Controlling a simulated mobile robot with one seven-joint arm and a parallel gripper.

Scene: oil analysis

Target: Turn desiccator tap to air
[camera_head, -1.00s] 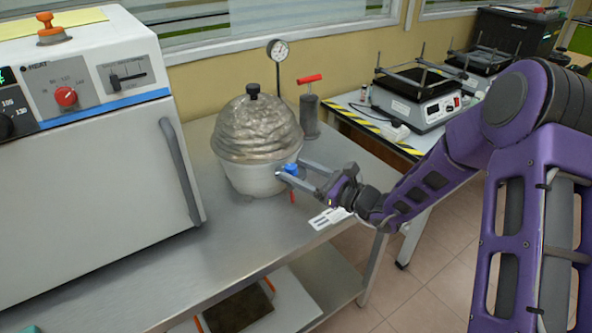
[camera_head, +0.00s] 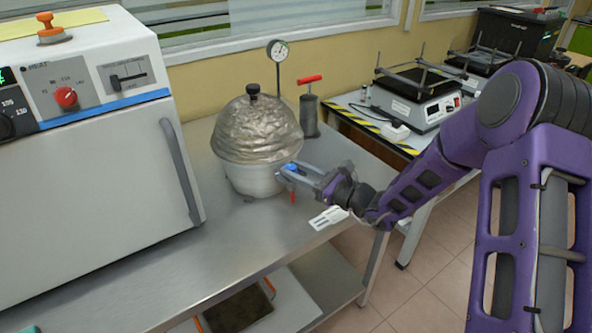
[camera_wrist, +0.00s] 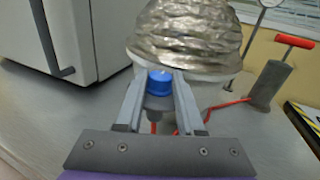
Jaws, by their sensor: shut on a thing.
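The desiccator (camera_head: 256,143) stands on the steel bench, a pale bowl under a crumpled, foil-like domed lid with a black knob. Its blue tap (camera_head: 288,171) sticks out from the right side of the bowl. In the wrist view the blue tap (camera_wrist: 159,82) sits between the fingertips, below the foil-like lid (camera_wrist: 185,38). My gripper (camera_head: 296,170) is shut on the tap, with a finger on each side of it. The fingers hide part of the tap, and any marking for its position cannot be read.
A large white oven (camera_head: 90,200) stands close on the left. A dial gauge (camera_head: 278,52) and a hand pump with a red handle (camera_head: 310,108) stand behind the desiccator. A white label card (camera_head: 328,217) lies near the bench's right edge. The front bench top is clear.

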